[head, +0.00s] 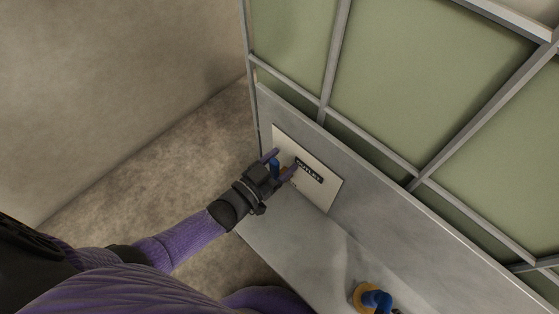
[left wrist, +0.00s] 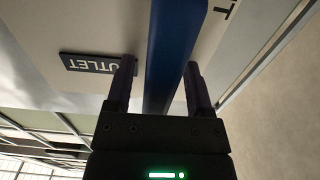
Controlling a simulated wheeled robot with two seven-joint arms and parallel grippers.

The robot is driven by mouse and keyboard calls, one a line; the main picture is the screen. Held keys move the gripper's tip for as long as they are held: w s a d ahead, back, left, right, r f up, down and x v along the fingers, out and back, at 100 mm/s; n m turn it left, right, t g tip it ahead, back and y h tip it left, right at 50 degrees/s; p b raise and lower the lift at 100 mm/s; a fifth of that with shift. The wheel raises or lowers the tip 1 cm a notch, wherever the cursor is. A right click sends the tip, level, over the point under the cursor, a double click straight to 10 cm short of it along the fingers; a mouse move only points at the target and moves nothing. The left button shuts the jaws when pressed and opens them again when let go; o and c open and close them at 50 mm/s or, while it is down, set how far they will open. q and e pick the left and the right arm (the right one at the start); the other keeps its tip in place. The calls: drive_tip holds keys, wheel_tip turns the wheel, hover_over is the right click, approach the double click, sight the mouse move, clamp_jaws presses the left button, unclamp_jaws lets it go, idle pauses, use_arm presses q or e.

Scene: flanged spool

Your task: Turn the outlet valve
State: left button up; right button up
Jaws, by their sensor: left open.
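The outlet valve's blue handle (head: 275,165) stands at a cream plate (head: 323,188) with a black outlet label (head: 309,172). My left gripper (head: 279,163) is open at the handle, one finger on either side of it. In the left wrist view the blue handle (left wrist: 172,50) runs between the two open fingers (left wrist: 160,85), and the label (left wrist: 88,63) shows upside down at left. I cannot tell whether either finger touches the handle. The valve's base is mostly hidden by my gripper. My right gripper is not in view.
A second blue handle on a yellow-orange flange (head: 364,297) stands lower right on the grey ledge (head: 300,245). A grey panel and green framed panes (head: 430,75) rise behind the plate. Open floor (head: 150,165) lies to the left.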

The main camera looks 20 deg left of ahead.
use_arm(q)
drive_tip(key=p+v, duration=0.3)
drive_tip(key=v, duration=0.7)
